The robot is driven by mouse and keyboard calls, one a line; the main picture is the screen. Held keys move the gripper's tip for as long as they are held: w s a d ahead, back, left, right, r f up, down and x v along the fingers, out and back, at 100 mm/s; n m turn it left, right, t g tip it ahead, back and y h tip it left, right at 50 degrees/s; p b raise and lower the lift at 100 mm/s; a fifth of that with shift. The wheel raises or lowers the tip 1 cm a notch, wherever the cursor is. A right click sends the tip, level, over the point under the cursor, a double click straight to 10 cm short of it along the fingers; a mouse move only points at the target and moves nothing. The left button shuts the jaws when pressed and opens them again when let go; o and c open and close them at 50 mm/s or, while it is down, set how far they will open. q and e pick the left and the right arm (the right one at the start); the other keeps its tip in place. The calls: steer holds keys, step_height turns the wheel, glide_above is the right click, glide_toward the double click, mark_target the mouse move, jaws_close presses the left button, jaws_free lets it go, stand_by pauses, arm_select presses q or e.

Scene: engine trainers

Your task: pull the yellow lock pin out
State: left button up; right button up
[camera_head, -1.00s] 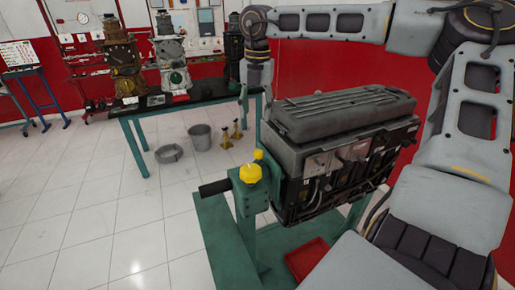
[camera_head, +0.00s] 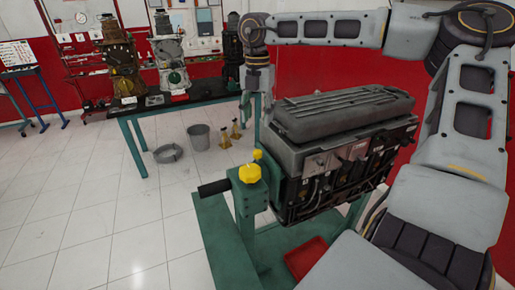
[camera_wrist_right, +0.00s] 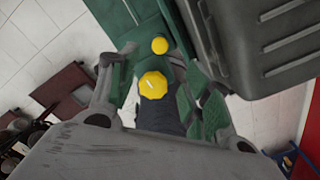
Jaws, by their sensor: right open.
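Two yellow heads sit on the green engine stand post: a larger faceted knob (camera_head: 250,173) and a smaller round knob (camera_head: 257,154) just behind it. Which of them is the lock pin I cannot tell for sure. In the right wrist view the faceted knob (camera_wrist_right: 153,86) and the round knob (camera_wrist_right: 159,46) show between the spread fingers. My right gripper (camera_head: 256,104) is open and empty, pointing down above the knobs and apart from them. It also shows in the wrist view (camera_wrist_right: 160,68). The pin's shaft is hidden. My left gripper is not in view.
A grey-covered engine (camera_head: 340,125) is mounted on the green stand (camera_head: 215,232), close to the right of the knobs. A black handle (camera_head: 214,187) sticks out left of the post. A red tray (camera_head: 306,257) lies below. Open tiled floor is at left.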

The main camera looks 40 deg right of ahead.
mark_target(258, 150)
step_height(258, 150, down, 12)
steer(key=shift+f+p, duration=0.2)
steer(key=shift+p, duration=0.3)
stand_by(0.4)
jaws_close()
